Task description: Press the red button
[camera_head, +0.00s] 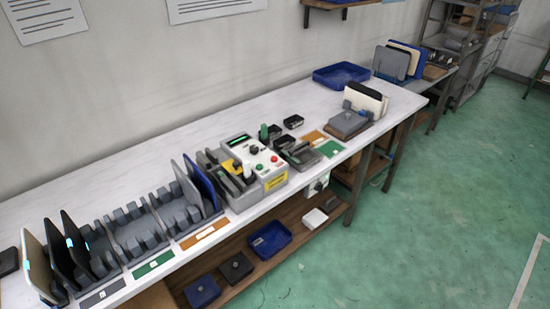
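A red button (274,158) sits on the sloping top of a light grey control box (273,181) in the middle of the long white table. A green button (260,167) is just left of and in front of it. From here I cannot tell whether the red button is pressed in. Neither of my grippers is in view.
The white table (110,186) carries slotted grey racks (137,234) with upright panels at the left. A blue tray (341,75) and a grey holder (349,123) with panels stand at the right. A lower wooden shelf holds bins. Green floor (430,200) is open in front.

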